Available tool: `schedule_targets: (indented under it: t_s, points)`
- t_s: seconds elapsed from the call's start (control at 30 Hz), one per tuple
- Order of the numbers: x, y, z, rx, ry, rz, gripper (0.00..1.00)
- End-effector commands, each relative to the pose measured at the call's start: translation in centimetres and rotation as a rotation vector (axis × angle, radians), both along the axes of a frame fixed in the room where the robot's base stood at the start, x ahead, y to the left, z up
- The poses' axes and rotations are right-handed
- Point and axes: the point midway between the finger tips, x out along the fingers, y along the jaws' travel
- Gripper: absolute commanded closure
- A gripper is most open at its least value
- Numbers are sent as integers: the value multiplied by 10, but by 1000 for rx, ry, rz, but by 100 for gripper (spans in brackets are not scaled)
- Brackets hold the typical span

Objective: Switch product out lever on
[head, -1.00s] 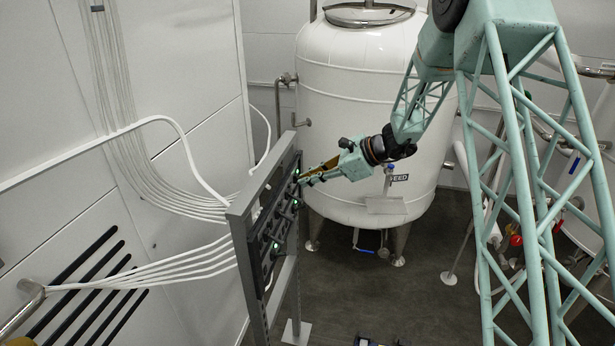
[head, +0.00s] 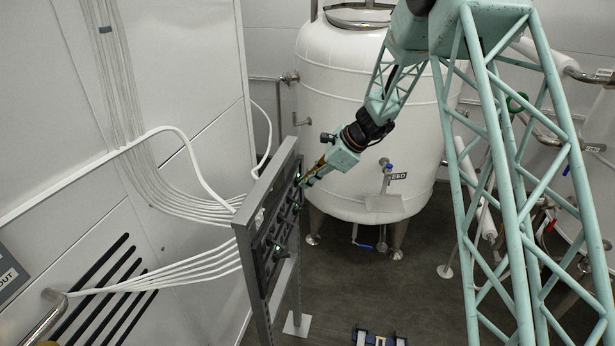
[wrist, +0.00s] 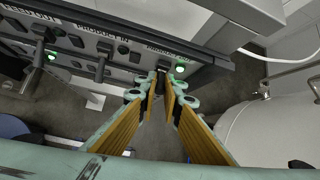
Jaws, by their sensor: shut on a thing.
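The control panel (head: 262,250) stands on a grey frame at the left of the head view, seen nearly edge-on. In the wrist view the panel (wrist: 140,40) carries a row of dark levers under labels. The labels read FEED OUT, PRODUCT IN and, partly blurred, PRODUCT OUT. The product out lever (wrist: 162,65) hangs below the rightmost label, with a lit green lamp (wrist: 180,67) beside it. My gripper (wrist: 163,84) is shut on the lower end of this lever; the fingertips hide part of it. In the head view my gripper (head: 302,182) touches the panel's upper right side.
The product in lever (wrist: 101,66) and feed out lever (wrist: 40,62) hang to the left, apart from my fingers. A white tank (head: 365,110) stands behind my arm. White pipes (head: 190,265) run from the wall behind the panel.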

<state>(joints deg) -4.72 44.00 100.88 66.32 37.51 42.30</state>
Motion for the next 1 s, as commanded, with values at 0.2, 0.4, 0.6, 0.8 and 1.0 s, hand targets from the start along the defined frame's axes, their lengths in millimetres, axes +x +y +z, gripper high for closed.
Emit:
schedule_targets:
  t_s: [0.2,0.4,0.6,0.8,1.0]
  points:
    - [0,1,4,-45,9,0,100]
    - [0,1,3,-67,15,0,100]
    - [0,1,2,-76,15,0,100]
    - [0,1,2,-76,16,0,100]
    - [0,1,2,-76,16,0,86]
